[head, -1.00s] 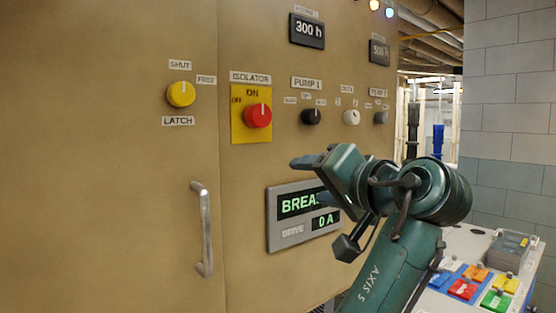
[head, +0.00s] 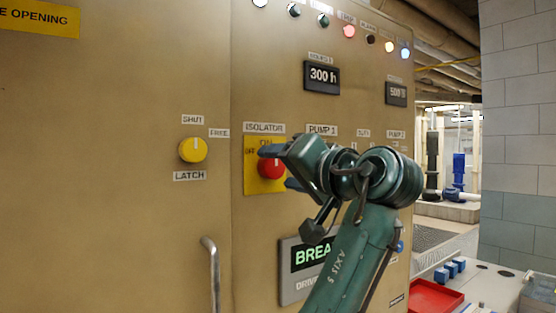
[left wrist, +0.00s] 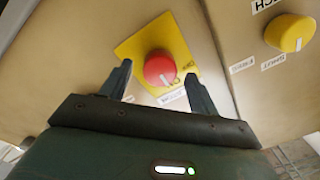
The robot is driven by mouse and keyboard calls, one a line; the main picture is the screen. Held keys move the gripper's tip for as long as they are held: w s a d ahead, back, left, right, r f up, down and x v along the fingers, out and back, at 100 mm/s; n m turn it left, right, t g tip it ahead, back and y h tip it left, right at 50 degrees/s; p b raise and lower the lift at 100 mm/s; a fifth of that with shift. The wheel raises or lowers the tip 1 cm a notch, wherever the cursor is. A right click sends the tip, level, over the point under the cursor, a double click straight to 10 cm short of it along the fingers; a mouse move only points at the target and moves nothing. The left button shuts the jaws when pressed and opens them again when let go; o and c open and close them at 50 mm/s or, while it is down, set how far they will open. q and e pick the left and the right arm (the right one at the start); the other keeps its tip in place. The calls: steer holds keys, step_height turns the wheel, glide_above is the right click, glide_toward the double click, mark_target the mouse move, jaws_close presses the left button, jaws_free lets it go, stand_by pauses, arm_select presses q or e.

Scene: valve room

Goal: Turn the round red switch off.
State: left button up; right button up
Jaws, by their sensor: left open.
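The round red switch (head: 271,168) sits on a yellow plate (head: 251,182) labelled ISOLATOR on the tan cabinet front. In the left wrist view, the red switch (left wrist: 160,68) shows its white mark pointing towards ON. My left gripper (head: 276,167) is open in front of the switch, and partly covers it in the head view. In the left wrist view, the fingers of my left gripper (left wrist: 158,68) appear on either side of the switch, with visible gaps. I cannot tell how far off the fingertips are. My right gripper is not in view.
A yellow knob (head: 193,150) marked SHUT and LATCH is left of the switch. A metal door handle (head: 213,270) stands out below it. A display (head: 303,258) is below the switch, partly behind my arm. A red tray (head: 434,297) lies at lower right.

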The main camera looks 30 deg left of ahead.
arm_select(q)
steer(key=shift+x, duration=0.9)
steer(key=shift+c, duration=0.2)
steer(key=c, duration=0.9)
